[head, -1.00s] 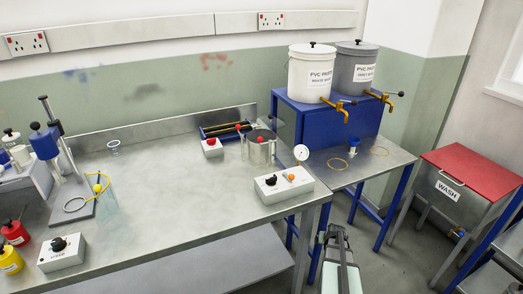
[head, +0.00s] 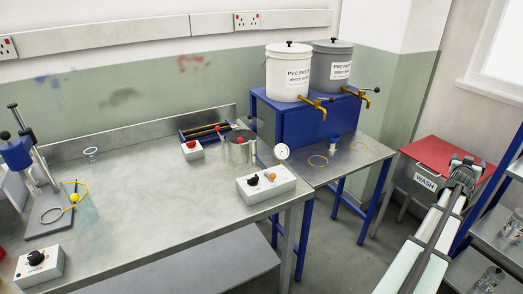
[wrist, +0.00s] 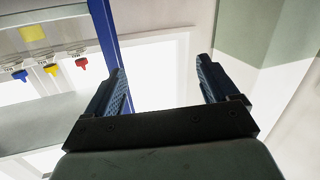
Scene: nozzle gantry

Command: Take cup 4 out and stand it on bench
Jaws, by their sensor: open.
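I cannot tell which vessel is cup 4, as no number is readable on any cup. A small blue and white cup (head: 333,142) stands on the low steel side table under the taps. Clear glass vessels stand on the shelf unit at the right edge, one low down (head: 490,280) and one higher (head: 517,218). The steel bench (head: 150,225) fills the left and middle. My gripper (head: 467,165) is raised in front of the wash bin, far from the bench. In the wrist view my gripper (wrist: 160,66) is open, with nothing between its fingers.
The red-lidded wash bin (head: 440,160) stands between side table and shelves. White (head: 288,75) and grey (head: 331,68) paste tubs sit on a blue stand. A control box (head: 266,186) is at the bench's right end; mid-bench is clear. The wrist view shows coloured hanging items (wrist: 50,68).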

